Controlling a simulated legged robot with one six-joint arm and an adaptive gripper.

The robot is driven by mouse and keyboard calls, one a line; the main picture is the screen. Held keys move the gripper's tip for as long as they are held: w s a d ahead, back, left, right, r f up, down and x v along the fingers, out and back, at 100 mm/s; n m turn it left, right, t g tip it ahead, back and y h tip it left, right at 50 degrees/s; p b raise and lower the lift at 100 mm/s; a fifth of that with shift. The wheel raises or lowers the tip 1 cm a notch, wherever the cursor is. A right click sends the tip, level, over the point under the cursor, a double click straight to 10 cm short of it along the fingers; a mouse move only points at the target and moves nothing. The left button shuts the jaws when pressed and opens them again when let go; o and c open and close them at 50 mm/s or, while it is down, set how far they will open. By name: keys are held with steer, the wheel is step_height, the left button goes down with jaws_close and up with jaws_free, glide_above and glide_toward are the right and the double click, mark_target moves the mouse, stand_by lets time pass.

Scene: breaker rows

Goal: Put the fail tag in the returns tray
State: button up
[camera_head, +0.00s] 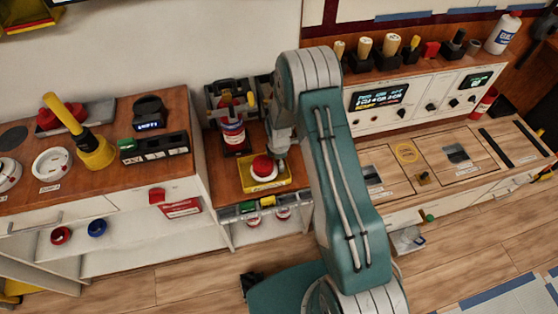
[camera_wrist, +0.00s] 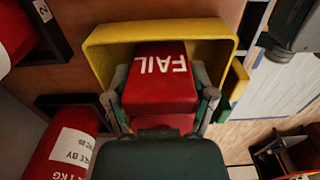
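The fail tag (camera_wrist: 165,80) is a red block with white FAIL lettering. In the wrist view it sits between the two fingers of my gripper (camera_wrist: 162,98), which touch its sides. The yellow tray (camera_wrist: 100,50) surrounds it on the far side; I cannot tell whether the tag rests on the tray floor. In the head view my gripper (camera_head: 279,152) points down over the yellow tray (camera_head: 268,187) on the lower wooden shelf. A red and white shape, apparently the tag (camera_head: 263,165), shows in it. My arm partly covers this area, and no label on the tray is legible.
A red canister with a white label (camera_head: 232,132) stands close left of the tray. A yellow-handled tool (camera_head: 92,145) and dark device (camera_head: 150,115) are on the left bench. A breaker panel (camera_head: 385,97) and counter are on the right.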

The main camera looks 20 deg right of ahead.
steer(key=shift+o, duration=1.1)
steer(key=shift+d, duration=0.1)
steer(key=shift+r, duration=0.15)
step_height(320, 180, up, 13)
steer(key=shift+f, duration=0.15)
steer(key=s+r+m+t, duration=0.1)
steer(key=s+r+m, duration=0.35)
steer(key=r, duration=0.65)
steer(key=s+r+m+t, duration=0.2)
steer(key=s+r+m, duration=0.25)
steer(key=r, duration=0.55)
steer(key=s+r+m+t, duration=0.1)
steer(key=s+r+m, duration=0.3)
steer(key=s, duration=0.5)
steer(key=s+r+m+t, duration=0.1)
steer(key=s+r+m, duration=0.3)
steer(key=s, duration=0.5)
steer(key=shift+s+r+m+t, duration=0.3)
steer(key=shift+r+m, duration=0.1)
steer(key=shift+m, duration=0.1)
